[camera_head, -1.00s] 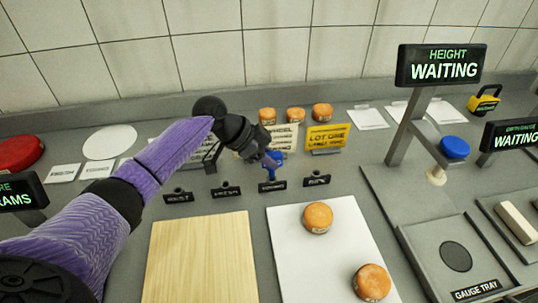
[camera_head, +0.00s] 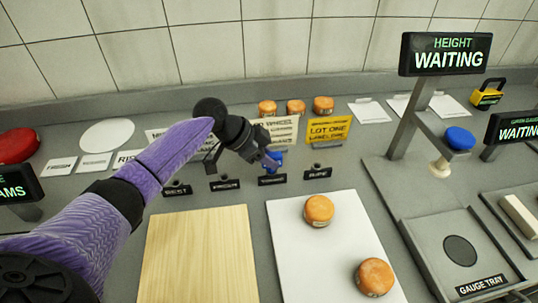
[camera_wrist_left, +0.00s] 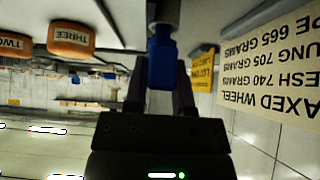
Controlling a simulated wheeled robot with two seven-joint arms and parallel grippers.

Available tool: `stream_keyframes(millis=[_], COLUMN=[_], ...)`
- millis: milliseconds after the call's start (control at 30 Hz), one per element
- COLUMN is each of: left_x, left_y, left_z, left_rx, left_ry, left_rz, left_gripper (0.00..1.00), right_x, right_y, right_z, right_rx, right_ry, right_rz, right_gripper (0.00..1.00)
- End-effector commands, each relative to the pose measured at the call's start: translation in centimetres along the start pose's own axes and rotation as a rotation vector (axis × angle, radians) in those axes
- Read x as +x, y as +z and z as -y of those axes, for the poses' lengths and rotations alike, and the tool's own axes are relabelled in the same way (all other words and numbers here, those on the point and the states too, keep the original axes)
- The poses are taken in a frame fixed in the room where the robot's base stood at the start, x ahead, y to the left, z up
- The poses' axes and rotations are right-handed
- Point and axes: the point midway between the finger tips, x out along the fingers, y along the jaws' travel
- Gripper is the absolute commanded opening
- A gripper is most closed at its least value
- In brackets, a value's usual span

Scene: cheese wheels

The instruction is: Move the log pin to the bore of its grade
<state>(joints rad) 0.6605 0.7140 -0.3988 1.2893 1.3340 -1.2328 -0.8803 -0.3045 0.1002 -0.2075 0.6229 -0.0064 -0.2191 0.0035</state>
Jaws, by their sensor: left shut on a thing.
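My left gripper (camera_head: 266,157) is shut on the blue log pin (camera_head: 275,160), whose blue body also shows between the fingers in the left wrist view (camera_wrist_left: 161,62). The pin is just behind the third black label (camera_head: 272,180) of a row of small labels on the counter. The rightmost label (camera_head: 318,173) reads RIPE; the other words are too small to read surely. Dark round spots stand behind the labels, like bores. The third one is hidden by the pin and gripper, so I cannot tell whether the pin's lower end is in it or above it. My right gripper is out of view.
A yellow LOT ONE card (camera_head: 328,130) stands right of the gripper. Behind are several small orange wheels (camera_head: 295,107). In front lie a wooden board (camera_head: 200,255) and a white mat (camera_head: 300,255) with two orange wheels (camera_head: 319,211). The gauge tray (camera_head: 445,255) is at right.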

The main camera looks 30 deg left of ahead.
Motion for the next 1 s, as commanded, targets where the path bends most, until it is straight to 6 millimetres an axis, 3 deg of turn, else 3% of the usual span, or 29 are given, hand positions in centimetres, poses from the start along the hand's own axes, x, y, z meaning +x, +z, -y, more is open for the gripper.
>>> stream_keyframes(millis=[433, 467, 633, 900, 1000], left_x=[0.9, 0.9, 0.8, 0.7, -1.1], left_y=[0.8, 0.8, 0.7, 0.7, 0.6], left_z=[0.0, 0.0, 0.0, 0.0, 0.1], left_rx=[-0.001, 0.000, 0.000, 0.000, 0.000], left_ry=[0.000, 0.000, 0.000, -0.001, -0.005], left_rz=[0.000, 0.000, 0.000, 0.000, 0.000], left_gripper=[0.00, 0.34, 0.70, 0.73, 0.73], right_x=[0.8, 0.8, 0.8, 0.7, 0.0], right_y=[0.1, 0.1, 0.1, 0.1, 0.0], right_z=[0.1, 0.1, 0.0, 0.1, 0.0], right_rx=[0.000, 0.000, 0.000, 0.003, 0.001], right_ry=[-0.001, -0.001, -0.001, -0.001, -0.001], right_rz=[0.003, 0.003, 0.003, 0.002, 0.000], right_gripper=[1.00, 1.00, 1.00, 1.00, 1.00])
